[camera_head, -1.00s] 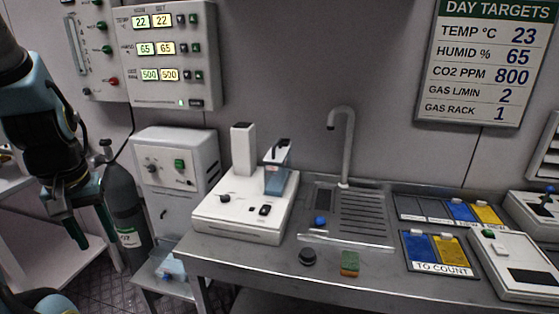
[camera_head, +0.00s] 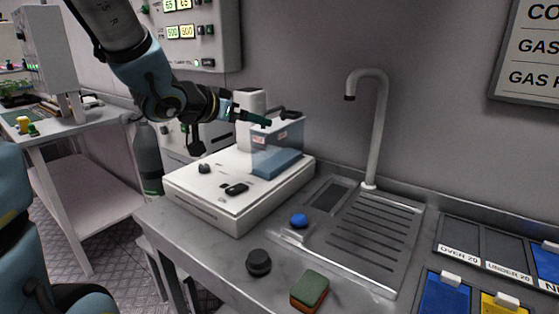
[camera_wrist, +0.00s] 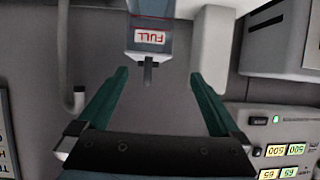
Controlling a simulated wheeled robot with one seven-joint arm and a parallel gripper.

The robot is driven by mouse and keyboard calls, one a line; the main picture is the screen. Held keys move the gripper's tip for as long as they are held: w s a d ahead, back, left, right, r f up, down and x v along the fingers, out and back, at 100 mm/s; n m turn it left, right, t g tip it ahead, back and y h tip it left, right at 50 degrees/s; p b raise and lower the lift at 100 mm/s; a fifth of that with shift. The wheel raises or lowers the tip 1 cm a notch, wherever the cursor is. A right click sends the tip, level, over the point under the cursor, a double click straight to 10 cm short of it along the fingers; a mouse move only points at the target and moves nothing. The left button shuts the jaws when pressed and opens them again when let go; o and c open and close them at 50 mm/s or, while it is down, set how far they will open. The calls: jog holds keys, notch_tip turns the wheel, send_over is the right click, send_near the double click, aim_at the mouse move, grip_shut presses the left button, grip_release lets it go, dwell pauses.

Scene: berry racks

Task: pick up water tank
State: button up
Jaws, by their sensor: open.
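The water tank (camera_head: 277,150) is a translucent box with blue water in its lower part and a dark handle on top. It stands upright on the white machine (camera_head: 215,205) beside a white column. My gripper (camera_head: 258,119) is just left of the tank's upper part, partly overlapping it. In the wrist view, which is upside down, the tank (camera_wrist: 150,14) shows at the top with a FULL label, its dark handle pointing down the picture. My gripper (camera_wrist: 160,74) is open there, its green fingers spread on either side of the handle end. Contact is not visible.
A grey tap (camera_head: 376,130) and sink with a blue knob (camera_head: 299,220) lie right of the machine. A black knob (camera_head: 258,262) and green-orange sponge (camera_head: 309,290) sit on the front counter. A gas cylinder (camera_head: 148,160) stands behind left. Trays lie at right.

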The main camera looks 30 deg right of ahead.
aim_at(279, 122)
jog(key=shift+m+h, duration=0.3)
jog(key=d, duration=0.1)
jog(key=d+f, duration=0.1)
jog(key=d, duration=0.1)
jog(key=w+d, duration=0.1)
jog(key=shift+d+f+b, duration=0.25)
jog(key=shift+d+b, duration=0.05)
jog(key=shift+d, duration=0.1)
jog(key=shift+x, duration=3.15)
jog(key=shift+d+r, duration=0.1)
jog(key=shift+r, duration=0.05)
grip_shut()
